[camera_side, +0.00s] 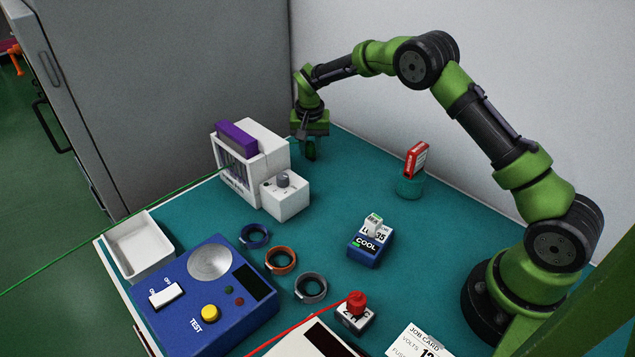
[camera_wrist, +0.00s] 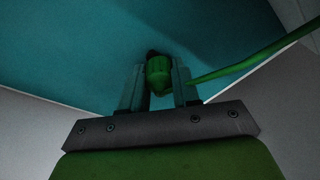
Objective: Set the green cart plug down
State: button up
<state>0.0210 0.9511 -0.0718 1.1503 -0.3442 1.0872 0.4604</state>
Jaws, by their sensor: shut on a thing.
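The green cart plug (camera_wrist: 158,72) is between the two fingers of my gripper (camera_wrist: 159,85) in the wrist view, with a green cable running off it to the right. My gripper is shut on it. In the side view my gripper (camera_side: 310,150) is at the far corner of the teal table, behind and right of the white rack unit. The plug shows there only as a dark green shape, low between the fingers. I cannot tell whether it touches the table.
The white rack unit (camera_side: 268,150) with a purple top piece and a knob box (camera_side: 285,197) stand nearby. A red card in a teal holder (camera_side: 409,187), a COOL block (camera_side: 369,248), several rings and a blue test box (camera_side: 205,300) are nearer.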

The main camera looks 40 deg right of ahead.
jog(key=o, duration=1)
jog(key=shift+o, duration=0.2)
jog(key=s+a+r+n+t+y, duration=0.1)
jog(key=s+r, duration=0.2)
jog(key=r, duration=0.7)
jog(key=s+a+r, duration=0.2)
jog(key=s+r, duration=0.2)
jog(key=r, duration=0.6)
jog(key=s+a+r+n+t+y, duration=0.1)
jog(key=s+a+r+t, duration=0.1)
jog(key=s+r, duration=0.5)
jog(key=s+a+f+n+t, duration=0.1)
jog(key=s+a+f, duration=0.1)
jog(key=s, duration=0.7)
jog(key=s+a+f+n+t+y, duration=0.1)
jog(key=s+f+n+t, duration=0.1)
jog(key=s, duration=0.8)
jog(key=shift+s+a, duration=0.25)
jog(key=shift+a, duration=0.1)
jog(key=shift+r, duration=0.1)
